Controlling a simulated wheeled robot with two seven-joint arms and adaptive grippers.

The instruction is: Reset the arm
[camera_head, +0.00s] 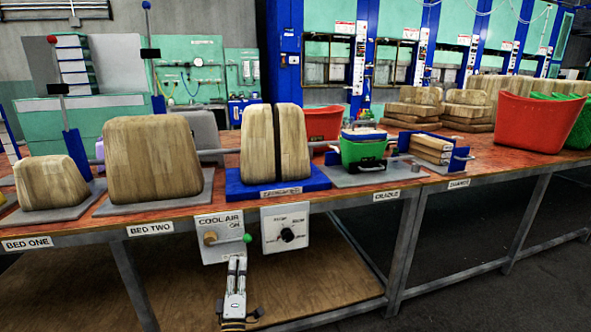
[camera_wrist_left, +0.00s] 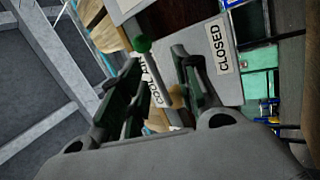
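My left gripper (camera_head: 237,259) is in front of the table's front edge, just below the cool air panel (camera_head: 207,252). A valve lever with a green ball knob (camera_head: 248,238) runs sideways from a brass-coloured pivot (camera_head: 210,238), its knob to the right beneath the word ON. In the left wrist view the gripper's fingers (camera_wrist_left: 157,58) stand apart. The lever's green knob (camera_wrist_left: 142,44) shows beyond the gap between them, with nothing visibly gripped. A CLOSED label (camera_wrist_left: 218,48) is on the panel there. My right gripper is in neither view.
The panel with a black dial (camera_head: 287,235) hangs right of the valve. The table (camera_head: 340,202) above carries wooden blocks (camera_head: 152,157) on beds, a green box (camera_head: 363,147) and a red bin (camera_head: 537,122). A lower wooden shelf (camera_head: 310,285) lies behind the gripper. Dark floor is free at front right.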

